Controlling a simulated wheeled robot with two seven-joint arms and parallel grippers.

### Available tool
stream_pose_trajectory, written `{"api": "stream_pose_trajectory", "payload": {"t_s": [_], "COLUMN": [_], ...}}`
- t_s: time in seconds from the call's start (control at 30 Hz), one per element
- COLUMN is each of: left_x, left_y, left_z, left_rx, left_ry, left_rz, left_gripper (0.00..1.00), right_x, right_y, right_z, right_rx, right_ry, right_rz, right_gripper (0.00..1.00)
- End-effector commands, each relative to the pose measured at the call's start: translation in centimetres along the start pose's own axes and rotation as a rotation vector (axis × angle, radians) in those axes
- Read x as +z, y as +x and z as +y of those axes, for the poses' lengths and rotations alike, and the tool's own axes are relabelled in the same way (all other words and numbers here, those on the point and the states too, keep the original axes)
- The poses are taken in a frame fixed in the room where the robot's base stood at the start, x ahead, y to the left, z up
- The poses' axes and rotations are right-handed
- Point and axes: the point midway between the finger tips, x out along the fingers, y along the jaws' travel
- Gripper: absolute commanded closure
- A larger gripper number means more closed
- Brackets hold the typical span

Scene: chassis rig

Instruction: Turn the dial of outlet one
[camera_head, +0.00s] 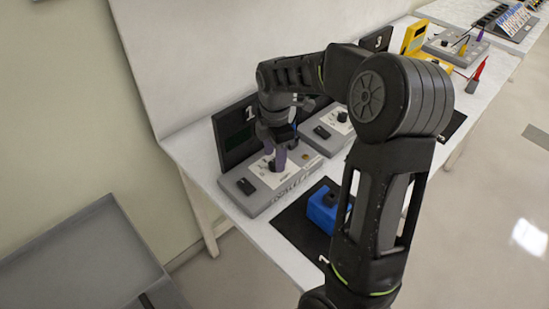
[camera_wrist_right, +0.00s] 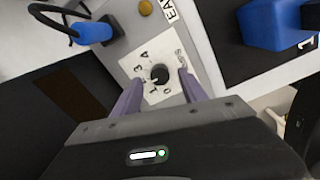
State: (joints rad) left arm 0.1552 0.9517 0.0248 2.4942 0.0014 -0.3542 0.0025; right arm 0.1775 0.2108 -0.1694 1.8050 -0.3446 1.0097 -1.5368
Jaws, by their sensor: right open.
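Outlet one is a grey box (camera_head: 258,199) in front of a dark panel marked 1 (camera_head: 238,137). Its small black dial (camera_wrist_right: 159,74) sits on a white plate (camera_wrist_right: 157,93) with printed marks, seen in the right wrist view. My right gripper (camera_head: 275,155) reaches down over the box. In the wrist view its two purple fingers (camera_wrist_right: 160,78) stand apart on either side of the dial, with gaps showing at both sides. It is open and holds nothing. In the head view the fingers partly hide the dial. My left gripper is not in view.
A blue box (camera_head: 323,206) stands on a black mat (camera_head: 293,222) right of the outlet. A second grey box (camera_head: 323,137) is close behind. A blue plug with a black cable (camera_wrist_right: 93,32) and an orange button (camera_wrist_right: 145,8) show near the plate in the wrist view.

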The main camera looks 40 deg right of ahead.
Motion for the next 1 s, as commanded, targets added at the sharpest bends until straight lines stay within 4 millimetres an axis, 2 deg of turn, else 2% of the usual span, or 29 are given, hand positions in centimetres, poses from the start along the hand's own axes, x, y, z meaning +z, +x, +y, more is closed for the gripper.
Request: {"api": "stream_pose_trajectory", "payload": {"t_s": [0.2,0.47,1.0], "left_x": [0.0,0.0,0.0], "left_y": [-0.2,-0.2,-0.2], "left_z": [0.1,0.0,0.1], "left_rx": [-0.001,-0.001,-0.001], "left_ry": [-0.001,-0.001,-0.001], "left_rz": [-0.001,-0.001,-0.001], "left_gripper": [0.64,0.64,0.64], "right_x": [0.1,0.0,0.0], "right_y": [1.9,2.0,1.9], "right_z": [0.0,0.0,0.0], "right_rx": [-0.001,0.000,0.000], "right_ry": [0.001,0.001,0.000], "right_rz": [0.000,0.000,0.000], "right_gripper": [0.50,0.50,0.94]}}
